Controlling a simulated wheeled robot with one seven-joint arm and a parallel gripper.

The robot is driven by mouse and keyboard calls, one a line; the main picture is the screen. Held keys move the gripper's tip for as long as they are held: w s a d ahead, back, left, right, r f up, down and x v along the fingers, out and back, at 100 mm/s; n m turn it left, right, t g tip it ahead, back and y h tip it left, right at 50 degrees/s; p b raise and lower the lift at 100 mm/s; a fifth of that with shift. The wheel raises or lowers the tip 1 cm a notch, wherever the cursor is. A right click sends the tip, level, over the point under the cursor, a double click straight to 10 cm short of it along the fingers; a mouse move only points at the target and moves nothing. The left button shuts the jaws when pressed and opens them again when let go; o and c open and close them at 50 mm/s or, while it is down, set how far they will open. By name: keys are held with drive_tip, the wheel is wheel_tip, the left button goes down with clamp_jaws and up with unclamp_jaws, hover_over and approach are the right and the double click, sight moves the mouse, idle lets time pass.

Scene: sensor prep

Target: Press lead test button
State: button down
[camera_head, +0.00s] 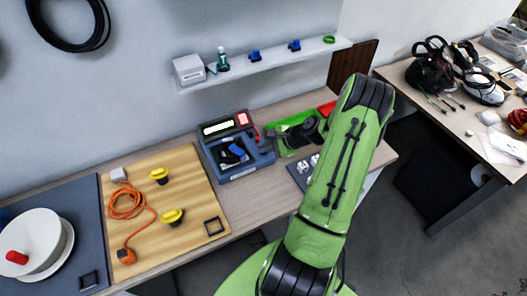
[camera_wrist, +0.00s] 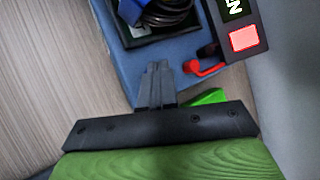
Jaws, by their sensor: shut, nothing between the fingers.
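The blue tester (camera_head: 236,160) stands on the wooden bench, with a lit display (camera_head: 218,127) and a red square button (camera_head: 243,119) on its dark raised panel. In the wrist view the red button (camera_wrist: 243,38) glows at the upper right, beside part of the display (camera_wrist: 233,7). My gripper (camera_wrist: 157,70) is shut and empty, its fingertips over the tester's blue edge, left of and below the button in that view. In the head view my gripper (camera_head: 272,133) is to the right of the tester. I cannot tell whether it touches anything.
A red lead end (camera_wrist: 203,68) lies between my fingers and the button. A coiled dark cable (camera_wrist: 160,12) sits in the tester's tray. A green tray (camera_head: 283,148) is under my gripper. A shelf (camera_head: 265,62) hangs above; a wooden board (camera_head: 150,205) lies left.

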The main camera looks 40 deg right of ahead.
sight(266, 154)
drive_tip(key=shift+r+p, duration=0.7)
drive_tip(key=shift+r, duration=0.15)
wheel_tip(266, 154, up, 5)
drive_tip(key=p, duration=0.4)
idle(0.5)
